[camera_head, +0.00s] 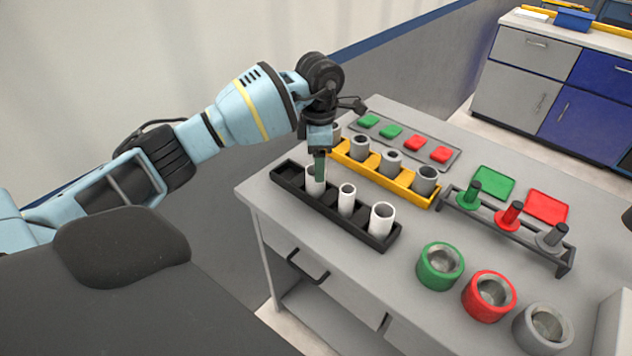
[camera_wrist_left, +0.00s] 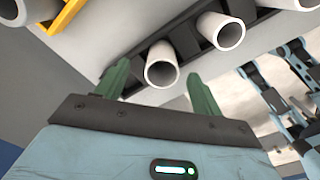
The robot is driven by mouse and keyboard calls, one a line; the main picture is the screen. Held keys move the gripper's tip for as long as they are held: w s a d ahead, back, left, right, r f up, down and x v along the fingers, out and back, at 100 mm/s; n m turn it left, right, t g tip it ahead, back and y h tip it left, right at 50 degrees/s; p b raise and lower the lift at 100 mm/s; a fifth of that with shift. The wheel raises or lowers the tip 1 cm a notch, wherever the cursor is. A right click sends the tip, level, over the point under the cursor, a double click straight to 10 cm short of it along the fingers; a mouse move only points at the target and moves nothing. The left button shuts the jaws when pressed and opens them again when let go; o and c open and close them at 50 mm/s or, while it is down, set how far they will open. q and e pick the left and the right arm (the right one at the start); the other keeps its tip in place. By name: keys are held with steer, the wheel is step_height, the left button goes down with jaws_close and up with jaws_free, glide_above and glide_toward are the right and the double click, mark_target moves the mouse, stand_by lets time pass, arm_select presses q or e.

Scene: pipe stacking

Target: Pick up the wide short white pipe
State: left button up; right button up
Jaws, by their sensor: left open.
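A black tray (camera_head: 362,235) on the table holds three upright white pipes. The left pipe (camera_head: 312,184) is under my left gripper (camera_head: 319,166) and partly hidden by it. The middle pipe (camera_head: 346,200) looks narrow, and the right pipe (camera_head: 381,220) looks wide. I cannot tell for sure which one is the wide short pipe. In the left wrist view, my open fingers stand on either side of one white pipe (camera_wrist_left: 161,68), with no clear contact. A second pipe (camera_wrist_left: 221,31) is beside it. My right gripper is not in view.
A yellow tray (camera_head: 382,181) with several grey pipes stands close behind the black tray. A peg rack (camera_head: 505,232) is on the right. Green (camera_head: 440,266), red (camera_head: 488,296) and grey (camera_head: 542,330) round cups stand at the front right.

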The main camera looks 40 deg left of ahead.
arm_select(q)
steer(key=f, duration=0.4)
steer(key=shift+s+a, duration=0.15)
steer(key=shift+s, duration=0.25)
steer(key=shift+f, duration=0.55)
steer(key=c, duration=1.1)
